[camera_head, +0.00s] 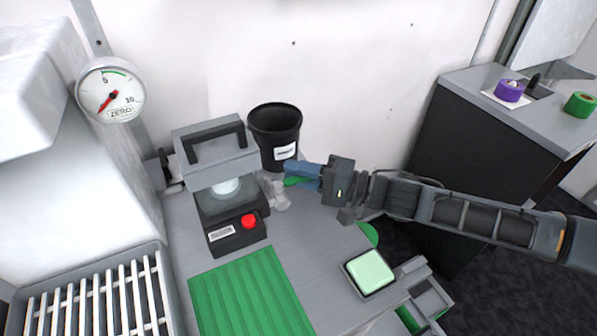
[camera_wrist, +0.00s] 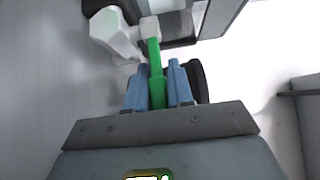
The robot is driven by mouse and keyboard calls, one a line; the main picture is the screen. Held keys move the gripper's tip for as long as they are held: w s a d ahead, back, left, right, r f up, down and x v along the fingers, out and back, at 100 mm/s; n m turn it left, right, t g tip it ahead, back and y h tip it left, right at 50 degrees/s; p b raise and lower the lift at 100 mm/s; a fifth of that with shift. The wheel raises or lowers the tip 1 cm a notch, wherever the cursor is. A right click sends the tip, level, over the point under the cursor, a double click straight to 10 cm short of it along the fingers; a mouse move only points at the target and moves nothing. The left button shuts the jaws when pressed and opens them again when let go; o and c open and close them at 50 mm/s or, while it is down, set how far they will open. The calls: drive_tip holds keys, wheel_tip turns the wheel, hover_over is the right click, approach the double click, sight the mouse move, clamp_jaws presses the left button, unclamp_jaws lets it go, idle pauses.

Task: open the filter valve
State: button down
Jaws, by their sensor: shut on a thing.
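The filter valve has a pale grey body (camera_head: 275,191) on the right side of the grey filter unit (camera_head: 215,150), and a green lever handle (camera_head: 297,181). In the wrist view the white valve body (camera_wrist: 118,35) is at the top, and the green handle (camera_wrist: 155,75) runs from it down between my blue fingers. My gripper (camera_head: 303,172) reaches in from the right and is shut on the green handle. In the wrist view a blue finger of my gripper (camera_wrist: 157,88) lies on each side of the handle. The handle's outer end is hidden in the head view.
A black bucket (camera_head: 275,130) stands just behind my gripper. A red button (camera_head: 248,221) is on the unit's base. A green ribbed mat (camera_head: 248,295) and a pale green block (camera_head: 368,272) lie in front. A dark cabinet (camera_head: 450,130) with tape rolls stands at right.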

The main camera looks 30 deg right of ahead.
drive_tip(key=shift+s+p, duration=0.1)
drive_tip(key=shift+p, duration=0.2)
drive_tip(key=shift+s+r+m+t+h+p, duration=0.2)
drive_tip(key=shift+m+t+h+p, duration=0.45)
drive_tip(key=shift+p, duration=0.25)
drive_tip(key=shift+s+d+f+m+t+h+p, duration=0.1)
drive_tip(key=shift+s+f+m+t+h+p, duration=0.1)
drive_tip(key=shift+m+t+h+p, duration=0.35)
drive_tip(key=shift+s+f+m+t+h+p, duration=0.1)
drive_tip(key=shift+s+m+t+h+p, duration=0.15)
drive_tip(key=shift+h, duration=0.45)
drive_tip(key=c, duration=1.1)
unclamp_jaws()
drive_tip(key=shift+b+v, duration=0.75)
drive_tip(key=shift+v, duration=3.15)
drive_tip(key=shift+r, duration=0.1)
